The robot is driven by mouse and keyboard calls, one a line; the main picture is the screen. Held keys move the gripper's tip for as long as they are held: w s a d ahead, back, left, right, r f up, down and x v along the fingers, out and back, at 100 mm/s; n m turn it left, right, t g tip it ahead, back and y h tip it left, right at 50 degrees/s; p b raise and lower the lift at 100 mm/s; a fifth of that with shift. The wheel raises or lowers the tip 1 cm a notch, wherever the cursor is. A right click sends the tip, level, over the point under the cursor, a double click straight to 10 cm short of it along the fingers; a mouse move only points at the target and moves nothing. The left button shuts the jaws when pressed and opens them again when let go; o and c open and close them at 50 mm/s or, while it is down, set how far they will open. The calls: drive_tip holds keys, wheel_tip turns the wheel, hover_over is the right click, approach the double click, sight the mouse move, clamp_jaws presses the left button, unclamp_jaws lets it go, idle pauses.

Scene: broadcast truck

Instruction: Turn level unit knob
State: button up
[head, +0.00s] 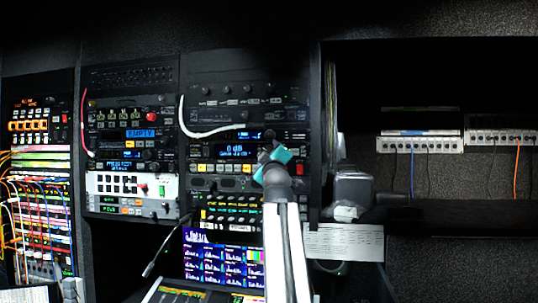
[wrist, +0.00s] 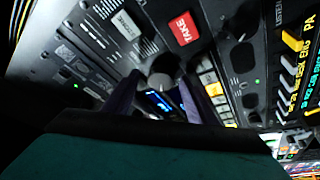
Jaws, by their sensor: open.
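The level unit (head: 208,152) is a dark rack panel with a lit blue display (head: 236,151), in the middle rack of the head view. My gripper (head: 268,146) is in front of its right part and hides the knob there. In the wrist view, a dark round knob (wrist: 163,70) shows between the tips of my open gripper (wrist: 160,88), with a finger on either side. A lit blue display (wrist: 158,101) shows just below it. I cannot tell whether the fingers touch the knob.
A red TAKE button (wrist: 183,28) and a pale button (wrist: 126,25) are close to the knob. A white cable (head: 190,128) loops across the panel above. A monitor (head: 215,258) stands below, and a grey box (head: 353,188) is at the right.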

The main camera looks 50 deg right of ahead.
drive_tip(key=b+v, duration=0.5)
drive_tip(key=v, duration=0.8)
drive_tip(key=shift+s+a, duration=0.2)
drive_tip(key=shift+s, duration=0.05)
idle(0.4)
